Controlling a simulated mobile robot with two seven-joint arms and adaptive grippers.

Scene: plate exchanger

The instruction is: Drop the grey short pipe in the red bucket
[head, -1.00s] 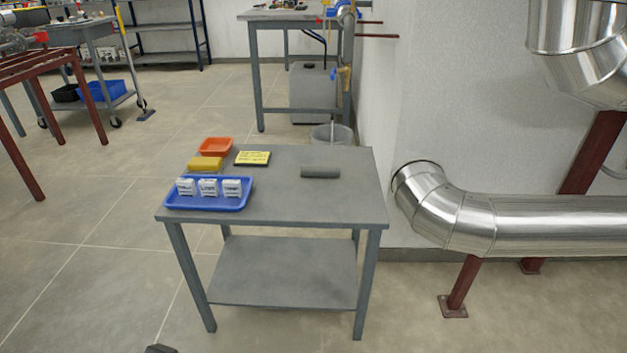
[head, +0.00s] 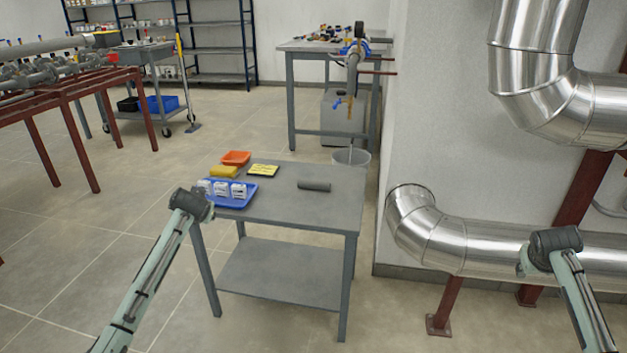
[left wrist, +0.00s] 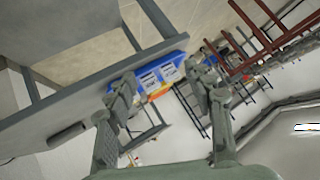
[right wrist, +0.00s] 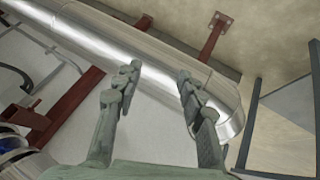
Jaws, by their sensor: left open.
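The grey short pipe (head: 314,185) lies on its side on the right half of the grey table (head: 338,217); it also shows in the left wrist view (left wrist: 68,134). A small orange-red tray (head: 236,158) sits on the table's back left; I see no clear red bucket. My left gripper (left wrist: 162,77) is open and empty, near the table's left side and apart from the pipe. My right gripper (right wrist: 159,71) is open and empty before the silver duct. In the head view, both grippers are mostly hidden behind their arms.
A blue tray (head: 239,206) with white boxes, a yellow block (head: 224,172) and a yellow-black pad (head: 263,170) share the table. A pale bucket (head: 362,158) stands behind it. The silver duct (head: 485,245) runs along the wall at right. The floor at left is open.

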